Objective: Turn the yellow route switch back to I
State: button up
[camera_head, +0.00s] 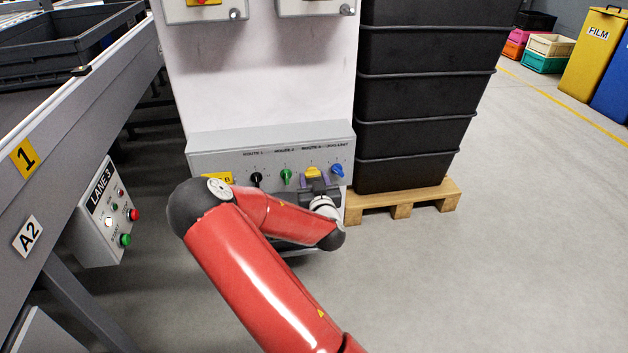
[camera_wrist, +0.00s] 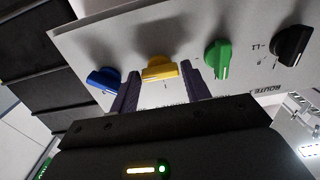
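The yellow route switch (camera_head: 313,172) is on the sloped grey panel (camera_head: 220,158), between a green and a blue knob. Its handle looks turned sideways, unlike the upright green one. It shows close up in the wrist view (camera_wrist: 160,69). My gripper (camera_head: 318,184) is in front of it. In the wrist view my gripper's two purple fingers (camera_wrist: 161,74) stand apart, one on each side of the yellow handle, with the tips close to its ends. I cannot make out firm contact. The marks around the yellow switch are too small or hidden to read.
The green knob (camera_wrist: 218,59) and black knob (camera_wrist: 291,45) are on one side, the blue knob (camera_wrist: 104,80) close on the other. Stacked black crates (camera_head: 425,95) on a pallet (camera_head: 405,203) stand right of the panel. A conveyor with a LANE 3 box (camera_head: 103,225) is left.

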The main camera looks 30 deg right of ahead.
jog(key=c, duration=0.5)
jog(key=shift+c, duration=0.2)
jog(key=shift+n+b, duration=0.3)
jog(key=shift+n, duration=0.1)
jog(key=n+b, duration=0.1)
jog(key=n, duration=0.2)
jog(key=shift+f+b, duration=0.1)
jog(key=shift+b, duration=0.25)
jog(key=n+b, duration=0.1)
jog(key=n, duration=0.2)
jog(key=shift+n+b, duration=0.3)
jog(key=shift+b, duration=0.1)
jog(key=n+b, duration=0.2)
jog(key=n, duration=0.3)
jog(key=n+b, duration=0.1)
jog(key=n, duration=0.4)
jog(key=shift+b, duration=0.3)
jog(key=shift+n, duration=0.4)
